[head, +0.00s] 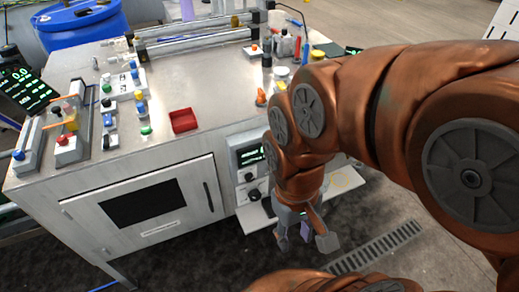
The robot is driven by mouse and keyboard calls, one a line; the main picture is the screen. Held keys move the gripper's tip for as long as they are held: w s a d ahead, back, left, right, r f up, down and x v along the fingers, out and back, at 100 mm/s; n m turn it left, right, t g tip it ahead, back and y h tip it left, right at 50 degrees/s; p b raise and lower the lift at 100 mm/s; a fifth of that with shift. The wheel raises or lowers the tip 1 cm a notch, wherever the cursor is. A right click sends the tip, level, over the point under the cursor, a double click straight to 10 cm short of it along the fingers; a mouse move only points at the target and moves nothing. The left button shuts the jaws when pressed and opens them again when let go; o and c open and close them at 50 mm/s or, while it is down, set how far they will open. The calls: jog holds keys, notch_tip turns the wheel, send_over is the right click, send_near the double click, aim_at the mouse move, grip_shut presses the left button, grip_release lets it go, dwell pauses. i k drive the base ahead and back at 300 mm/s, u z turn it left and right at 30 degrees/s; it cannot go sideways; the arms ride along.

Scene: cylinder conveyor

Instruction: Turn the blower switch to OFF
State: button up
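A grey control panel (238,142) with a green display is set into the front of the metal bench, right of its door. Black knobs sit below the display, an upper knob (249,177) and a lower knob (254,195). I cannot read their labels or tell which one is the blower switch, or its setting. My gripper (306,238) hangs low, right of and below the knobs, apart from them. Its fingers are spread and nothing shows between them. My arm hides the panel's right side.
The bench top (205,90) carries a red tray (184,120), valves and bottles. A closed door (145,205) with a dark window fills the bench front. A low white shelf (254,218) juts out below the knobs. A floor grate (378,246) lies to the right. A blue barrel (80,27) stands behind.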

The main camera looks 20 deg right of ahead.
aim_at(249, 177)
jog(key=z, duration=0.75)
jog(key=k, duration=1.05)
jog(key=u, duration=1.45)
jog(key=i, duration=0.5)
jog(key=z, duration=0.05)
